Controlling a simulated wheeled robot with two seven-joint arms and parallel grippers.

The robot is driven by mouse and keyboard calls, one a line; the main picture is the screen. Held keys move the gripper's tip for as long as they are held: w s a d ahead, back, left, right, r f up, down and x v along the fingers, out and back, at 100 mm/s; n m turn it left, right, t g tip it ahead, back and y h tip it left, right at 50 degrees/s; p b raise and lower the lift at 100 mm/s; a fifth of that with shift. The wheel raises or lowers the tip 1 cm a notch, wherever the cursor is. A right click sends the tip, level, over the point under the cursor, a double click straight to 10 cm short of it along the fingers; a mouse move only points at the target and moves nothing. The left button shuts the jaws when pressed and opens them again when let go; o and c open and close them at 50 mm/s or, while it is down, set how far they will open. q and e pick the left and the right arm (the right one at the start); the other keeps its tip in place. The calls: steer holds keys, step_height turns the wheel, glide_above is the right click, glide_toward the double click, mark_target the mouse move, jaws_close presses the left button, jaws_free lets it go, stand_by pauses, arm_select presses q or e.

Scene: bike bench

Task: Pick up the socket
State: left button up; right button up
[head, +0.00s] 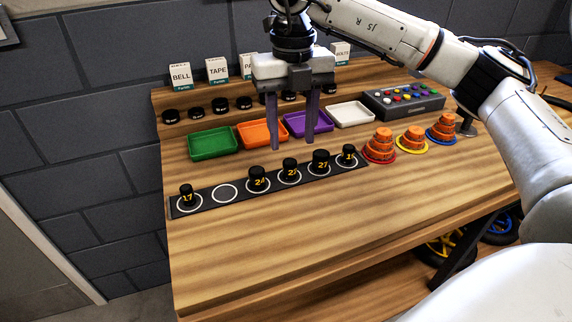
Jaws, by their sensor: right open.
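Several black sockets with yellow numbers stand on a dark strip (209,203) with white rings, in the head view. They include the socket marked 17 (187,197) at the left end and the socket marked 27 (320,161) towards the right. The ring (224,193) second from the left is empty. The last socket (348,155) at the right end has a number too small to read surely. My right gripper (292,146) is open and empty, its two fingers pointing down above the strip's middle. My left gripper is not in view.
Green (213,143), orange (262,133), purple (296,124) and white (350,114) trays stand behind the strip. Orange stacked pieces (379,146) and a grey button box (404,101) are at the right. The bench's front (300,245) is clear.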

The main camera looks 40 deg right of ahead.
mark_target(290, 162)
step_height(290, 162, down, 8)
steer(key=shift+w+a+r+p, duration=0.1)
steer(key=shift+p, duration=0.2)
steer(key=shift+c, duration=0.6)
jaws_close()
